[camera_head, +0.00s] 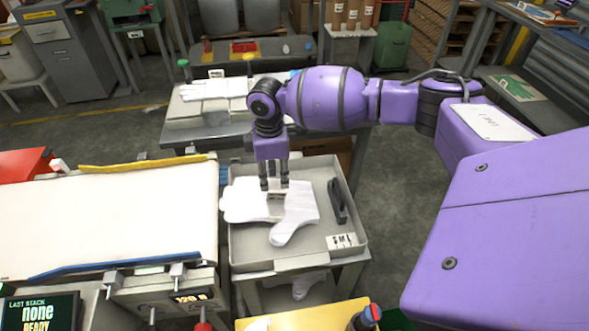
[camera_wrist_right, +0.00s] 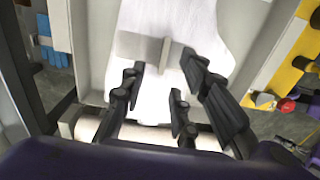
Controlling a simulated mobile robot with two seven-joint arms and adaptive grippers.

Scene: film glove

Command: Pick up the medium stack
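White glove-shaped stacks lie in a grey tray (camera_head: 240,252) in the head view: one to the left (camera_head: 240,203) and one angled toward the front right (camera_head: 296,214). They overlap or lie close together, and I cannot tell which is the medium one. My right gripper (camera_head: 275,186) points down over them, its fingers apart. In the right wrist view the open fingers (camera_wrist_right: 166,82) stand either side of a grey band with an upright tab (camera_wrist_right: 166,52), lying across a white stack (camera_wrist_right: 180,18). Contact is unclear. My left gripper is not in view.
The tray holds a black object (camera_head: 337,200) at its right and a size label (camera_head: 342,241) at its front corner. A white-topped conveyor (camera_head: 105,220) adjoins at left. Behind stands a table (camera_head: 190,134) with more white stacks (camera_head: 213,89). A display reads "LAST STACK none READY" (camera_head: 38,314).

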